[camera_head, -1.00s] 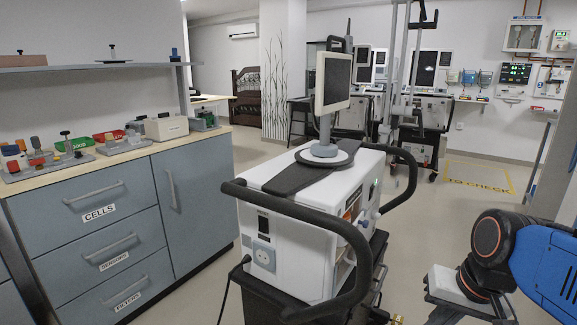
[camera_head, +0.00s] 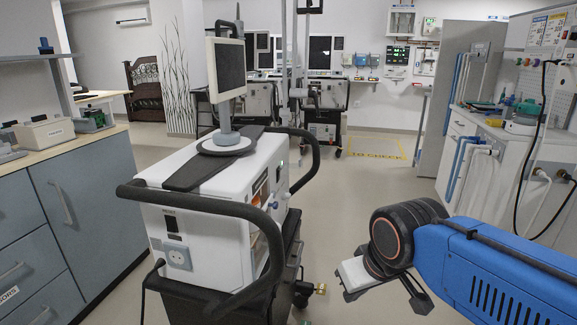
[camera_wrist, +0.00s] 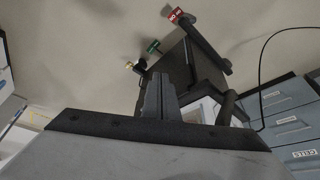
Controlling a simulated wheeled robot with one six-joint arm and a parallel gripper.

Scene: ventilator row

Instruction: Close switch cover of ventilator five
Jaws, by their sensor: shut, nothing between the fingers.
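A white ventilator (camera_head: 210,205) on a dark wheeled cart stands just ahead, with a monitor (camera_head: 228,70) on top and black handles. Its near end panel has a small dark switch area (camera_head: 172,226) and a pale socket plate (camera_head: 177,254). I cannot tell the switch cover's position, and no ventilator number is readable. My gripper is at the lower right in the head view, right of the cart and apart from it. The wrist view shows its grey fingers (camera_wrist: 158,98) together and empty, with the dark cart (camera_wrist: 185,75) beyond them.
A cabinet with drawers (camera_head: 50,225) stands at the left. More ventilators (camera_head: 325,95) line the back wall. A worktop with hoses (camera_head: 500,125) is at the right. Open floor (camera_head: 365,190) lies between the cart and that worktop. A black cable (camera_wrist: 262,60) hangs near the cart.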

